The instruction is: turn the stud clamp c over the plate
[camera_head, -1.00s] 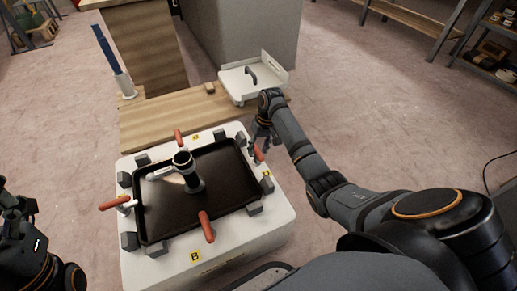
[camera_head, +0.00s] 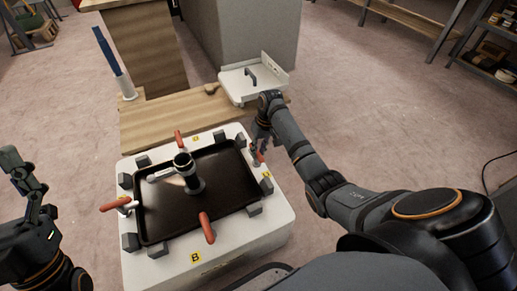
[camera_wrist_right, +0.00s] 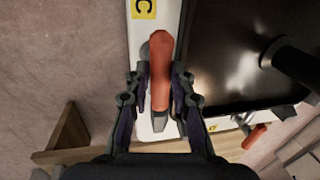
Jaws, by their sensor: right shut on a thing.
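Stud clamp c (camera_wrist_right: 161,75), with a red handle, stands beside the plate (camera_wrist_right: 225,50) at the yellow C label (camera_wrist_right: 144,9). Its handle lies along the plate's edge, over the white rim. In the head view, its red handle (camera_head: 260,157) shows at the plate's right side, partly hidden. My right gripper (camera_wrist_right: 160,92) is shut on the handle, a finger on each side. In the head view, the black plate (camera_head: 225,205) lies on the white box (camera_head: 275,222). My left gripper (camera_head: 24,172) is at the left edge, away from the box; its finger opening is unclear.
Other red clamps stand at the plate's back (camera_head: 178,138), left (camera_head: 115,204) and front (camera_head: 207,228). Grey blocks surround the plate, and a black cylinder (camera_head: 186,172) with a light arm stands on it. A wooden bench (camera_head: 165,122) and white tray (camera_head: 240,87) are behind.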

